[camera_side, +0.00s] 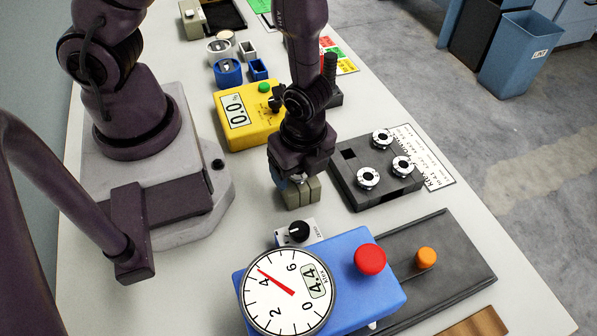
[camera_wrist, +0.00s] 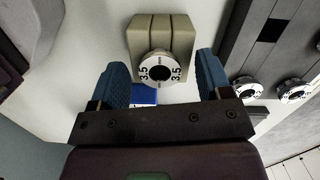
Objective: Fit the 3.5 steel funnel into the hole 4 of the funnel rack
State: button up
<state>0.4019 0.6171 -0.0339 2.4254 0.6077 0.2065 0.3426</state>
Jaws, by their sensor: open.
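The steel funnel marked 3.5 (camera_wrist: 160,68) sits in a tan block (camera_wrist: 161,30) in the wrist view. In the side view my gripper (camera_side: 297,181) is just above that block (camera_side: 300,195) and mostly hides the funnel. In the wrist view the blue fingers of my gripper (camera_wrist: 163,66) are apart, one on each side of the funnel, with gaps to it. The dark funnel rack (camera_side: 380,190) stands to the right of the block. It holds three funnels, and a square opening at its far-left corner is empty. I cannot read the hole numbers.
A blue dial scale (camera_side: 350,262) with a red knob stands in front, beside a dark plate (camera_side: 440,250) with an orange knob. A small box with a black dial (camera_side: 299,232) is close to the block. A yellow meter (camera_side: 245,115) stands behind. A printed card (camera_side: 425,155) lies beyond the rack.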

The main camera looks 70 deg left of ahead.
jog(key=shift+c, duration=0.2)
jog(key=c, duration=1)
notch_tip(320, 180, up, 8)
jog(key=shift+w+r, duration=0.1)
jog(key=shift+r, duration=0.45)
jog(key=shift+a, duration=0.15)
jog(key=w+a+f, duration=0.1)
jog(key=w, duration=0.5)
jog(key=w+a+f, duration=0.2)
jog(key=w, duration=0.3)
jog(key=shift+w+d+f, duration=0.1)
jog(key=shift+f, duration=1.75)
jog(key=shift+w+d+f, duration=0.1)
jog(key=shift+f, duration=1.7)
